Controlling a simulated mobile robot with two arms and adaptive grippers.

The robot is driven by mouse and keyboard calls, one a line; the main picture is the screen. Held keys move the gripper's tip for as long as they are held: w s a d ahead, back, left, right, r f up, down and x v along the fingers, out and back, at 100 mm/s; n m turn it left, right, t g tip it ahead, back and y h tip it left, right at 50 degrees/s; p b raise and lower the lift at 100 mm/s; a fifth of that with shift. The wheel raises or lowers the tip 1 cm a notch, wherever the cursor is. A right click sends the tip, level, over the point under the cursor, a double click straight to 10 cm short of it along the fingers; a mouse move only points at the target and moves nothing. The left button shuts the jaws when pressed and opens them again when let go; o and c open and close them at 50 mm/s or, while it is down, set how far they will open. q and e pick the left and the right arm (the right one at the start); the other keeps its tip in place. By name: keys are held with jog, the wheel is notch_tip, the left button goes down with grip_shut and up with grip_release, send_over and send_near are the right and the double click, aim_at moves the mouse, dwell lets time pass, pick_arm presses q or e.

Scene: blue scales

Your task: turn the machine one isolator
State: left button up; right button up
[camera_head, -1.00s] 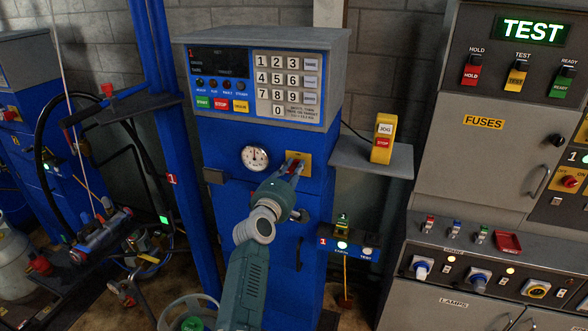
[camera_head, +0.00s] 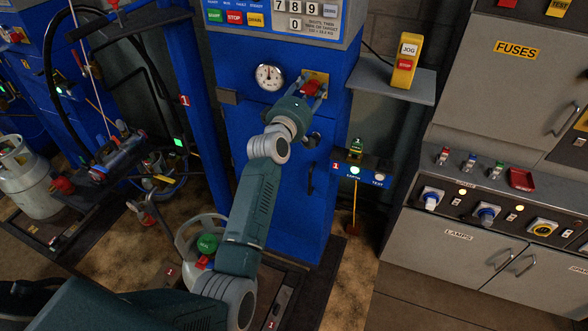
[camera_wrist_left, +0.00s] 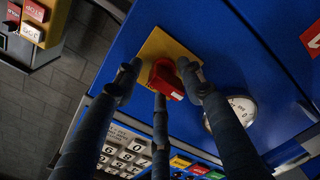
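The isolator is a red knob (camera_head: 311,88) on a yellow plate (camera_head: 320,77), on the front of the blue machine (camera_head: 240,125), right of a round dial. My left gripper (camera_head: 306,91) is at the knob, its fingers reaching around it and partly hiding it. In the left wrist view the red knob (camera_wrist_left: 166,81) sits between the three spread fingers of the left gripper (camera_wrist_left: 160,83). A gap shows on the left finger's side; the right finger is very close to the knob, and I cannot tell if it touches. My right gripper is not in view.
The dial (camera_head: 269,77) is left of the plate. A grey shelf with a yellow jog/stop box (camera_head: 405,60) juts out at the right. A small 1-marked box (camera_head: 360,170) with a green light sits lower right. A gas cylinder (camera_head: 205,240) stands by the machine's base.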

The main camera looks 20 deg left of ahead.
pick_arm(q)
jog(key=m, duration=0.2)
jog(key=m+b, duration=0.1)
jog(key=m, duration=0.1)
jog(key=m+b, duration=0.1)
jog(key=m, duration=0.1)
jog(key=shift+f, duration=0.4)
jog(key=m, duration=0.3)
jog(key=shift+b, duration=0.35)
jog(key=m, duration=0.4)
jog(key=shift+m, duration=0.3)
jog(key=s+f+b, duration=0.1)
jog(key=s+b, duration=0.2)
jog(key=s, duration=0.8)
notch_tip(320, 180, down, 28)
jog(key=s+a+g+b, duration=0.1)
jog(key=g+b, duration=0.1)
jog(key=g, duration=0.2)
jog(key=shift+s+a+r+g+y, duration=0.2)
jog(key=shift+a+r+g+y, duration=0.05)
jog(key=shift+a+g+y, duration=0.05)
